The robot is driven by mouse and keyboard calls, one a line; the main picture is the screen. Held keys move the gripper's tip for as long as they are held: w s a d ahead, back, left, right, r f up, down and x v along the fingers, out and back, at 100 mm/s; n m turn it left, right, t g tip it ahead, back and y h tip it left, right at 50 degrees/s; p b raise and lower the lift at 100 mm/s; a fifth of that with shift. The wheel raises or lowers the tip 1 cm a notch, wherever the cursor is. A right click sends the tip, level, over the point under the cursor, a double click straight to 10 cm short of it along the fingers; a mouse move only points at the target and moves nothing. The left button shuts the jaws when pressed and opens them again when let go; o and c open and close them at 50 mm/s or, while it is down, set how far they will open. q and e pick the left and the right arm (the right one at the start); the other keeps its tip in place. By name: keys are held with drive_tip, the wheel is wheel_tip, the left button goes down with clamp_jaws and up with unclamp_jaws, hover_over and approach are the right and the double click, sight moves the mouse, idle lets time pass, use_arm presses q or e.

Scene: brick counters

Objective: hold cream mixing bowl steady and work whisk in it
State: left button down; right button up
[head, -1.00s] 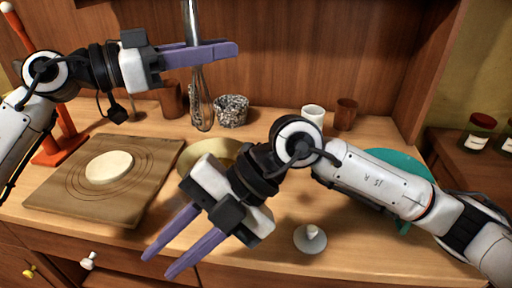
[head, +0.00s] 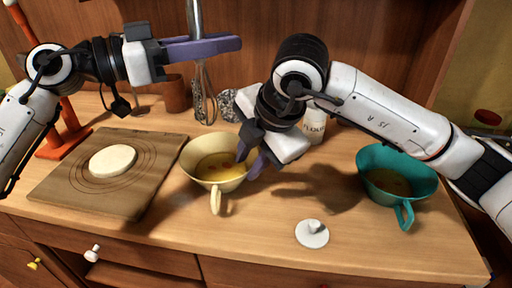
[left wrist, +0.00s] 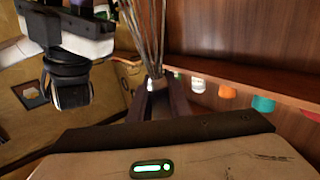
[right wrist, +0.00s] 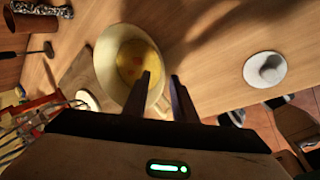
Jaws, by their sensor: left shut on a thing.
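The cream mixing bowl (head: 193,152) stands upright on the counter with yellow mixture in it and its handle toward me. It also shows in the right wrist view (right wrist: 108,62). My left gripper (head: 238,43) is shut on the steel whisk (head: 204,95), holding it upright in the air behind the bowl, apart from it. The whisk's wires also show in the left wrist view (left wrist: 147,35). My right gripper (head: 248,160) is open, pointing down at the bowl's right rim. One finger is over the bowl's inside and the other outside; contact cannot be told.
A wooden board (head: 75,190) with a pale dough disc (head: 113,160) lies left of the bowl. A teal bowl (head: 415,165) stands at the right, and a white knobbed lid (head: 312,236) lies at the front.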

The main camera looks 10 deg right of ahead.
sight(243, 172)
drive_tip(key=shift+x, duration=2.75)
drive_tip(key=shift+a, duration=0.1)
clamp_jaws()
use_arm(q)
wheel_tip(243, 172, down, 16)
drive_tip(key=w+d, duration=0.1)
drive_tip(key=w, duration=0.1)
drive_tip(key=shift+w+d+r, duration=0.2)
drive_tip(key=shift+w, duration=0.05)
use_arm(e)
drive_tip(key=shift+r, duration=0.1)
